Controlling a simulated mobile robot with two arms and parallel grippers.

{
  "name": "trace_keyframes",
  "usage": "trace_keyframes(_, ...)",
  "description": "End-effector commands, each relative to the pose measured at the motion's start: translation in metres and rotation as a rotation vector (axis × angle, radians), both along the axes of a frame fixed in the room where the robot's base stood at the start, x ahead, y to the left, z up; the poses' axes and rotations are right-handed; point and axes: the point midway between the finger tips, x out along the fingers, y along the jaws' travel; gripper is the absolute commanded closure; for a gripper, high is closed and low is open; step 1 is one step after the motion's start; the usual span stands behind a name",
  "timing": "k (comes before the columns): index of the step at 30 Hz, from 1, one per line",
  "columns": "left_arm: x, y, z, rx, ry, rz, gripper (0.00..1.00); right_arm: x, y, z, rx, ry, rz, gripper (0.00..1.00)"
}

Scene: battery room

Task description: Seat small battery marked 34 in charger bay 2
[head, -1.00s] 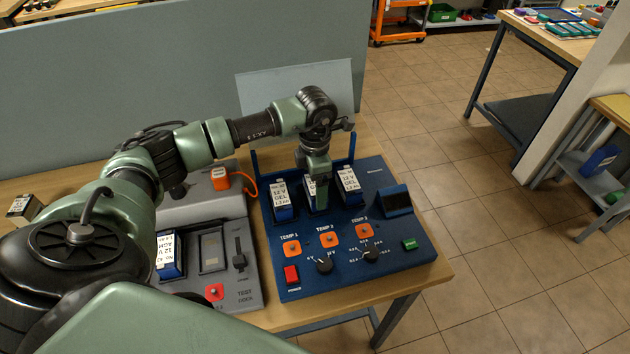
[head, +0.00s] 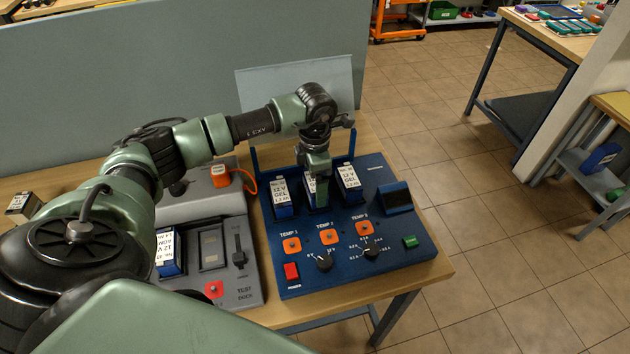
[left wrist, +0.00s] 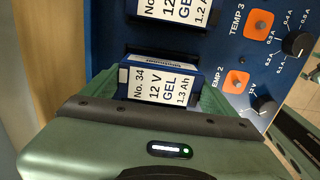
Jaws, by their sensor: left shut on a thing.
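The blue charger (head: 349,263) stands on the bench with three bays in a row at its back. My left gripper (head: 318,187) points down over the middle bay, by the TEMP 2 button. It is shut on a small blue battery with a white label (head: 308,194). In the left wrist view this battery (left wrist: 160,83) reads No. 34, 12 V GEL, 1.3 Ah, with green fingers on both sides. It stands upright in line with the middle bay; its lower end is hidden, so I cannot tell how deep it sits. My right gripper is out of view.
Labelled batteries stand in the left bay (head: 282,196) and the right bay (head: 348,184), close beside my gripper. A grey test dock (head: 236,285) with another battery (head: 168,253) is left of the charger. A grey panel (head: 180,75) rises behind the bench.

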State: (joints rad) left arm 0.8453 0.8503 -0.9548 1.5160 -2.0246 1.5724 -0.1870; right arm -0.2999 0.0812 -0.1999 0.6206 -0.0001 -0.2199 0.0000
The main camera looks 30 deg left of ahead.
Motion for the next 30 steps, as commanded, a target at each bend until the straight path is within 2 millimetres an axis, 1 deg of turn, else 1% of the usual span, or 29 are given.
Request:
trace_keyframes(22,0.0009,-0.0001,0.0016,0.0,-0.004,0.0,0.85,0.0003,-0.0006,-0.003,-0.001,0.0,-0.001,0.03)
trace_keyframes(30,0.0009,-0.0001,-0.0015,0.0,-0.004,0.0,0.85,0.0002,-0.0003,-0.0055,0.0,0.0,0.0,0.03)
